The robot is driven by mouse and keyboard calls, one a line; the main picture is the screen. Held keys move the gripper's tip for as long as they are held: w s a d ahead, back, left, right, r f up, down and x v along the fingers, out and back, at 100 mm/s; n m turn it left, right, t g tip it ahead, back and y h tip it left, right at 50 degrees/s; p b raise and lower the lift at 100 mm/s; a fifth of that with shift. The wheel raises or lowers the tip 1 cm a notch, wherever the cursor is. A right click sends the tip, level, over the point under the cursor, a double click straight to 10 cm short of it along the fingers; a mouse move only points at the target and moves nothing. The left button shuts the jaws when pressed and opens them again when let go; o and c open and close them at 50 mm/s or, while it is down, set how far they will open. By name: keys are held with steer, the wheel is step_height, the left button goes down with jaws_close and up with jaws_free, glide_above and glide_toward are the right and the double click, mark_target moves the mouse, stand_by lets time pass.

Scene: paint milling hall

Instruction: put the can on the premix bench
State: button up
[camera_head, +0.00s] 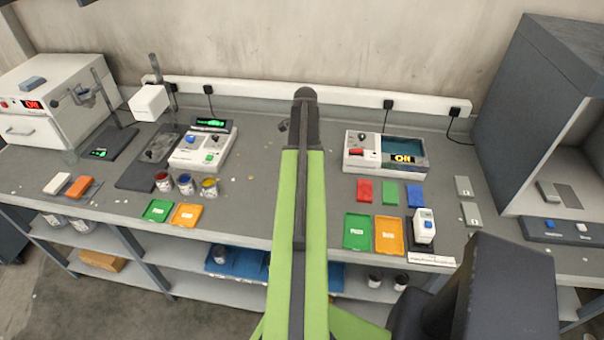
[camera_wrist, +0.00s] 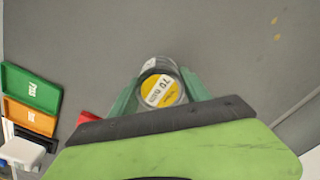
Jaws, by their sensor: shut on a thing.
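In the wrist view my gripper (camera_wrist: 160,92) is shut on a can (camera_wrist: 161,88), its two fingers on either side of it. The can shows a round yellow top with a white label. Grey bench surface (camera_wrist: 230,40) lies below it. I cannot tell whether the can touches the bench. In the head view my arm covers the can. A long grey bench (camera_head: 340,123) runs along the wall; a white label on its front edge is too small to read, so I cannot confirm it is the premix bench.
A white device (camera_head: 202,150) and three open paint pots (camera_head: 185,183) stand left of my arm. On the right are another device (camera_head: 385,152), colored cards, a green tray (camera_head: 357,231), an orange tray (camera_head: 389,235) and a grey cabinet (camera_head: 545,110). Bench near the back is fairly clear.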

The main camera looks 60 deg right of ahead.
steer(key=shift+w+a+f, duration=0.15)
steer(key=shift+f+b, duration=2.15)
steer(key=shift+f, duration=0.05)
steer(key=o, duration=1.6)
steer(key=shift+r, duration=0.1)
steer(key=shift+r, duration=0.1)
step_height(320, 180, up, 12)
steer(key=p, duration=1.2)
steer(key=shift+r+p, duration=0.2)
steer(key=shift+p, duration=0.15)
steer(key=shift+f, duration=0.1)
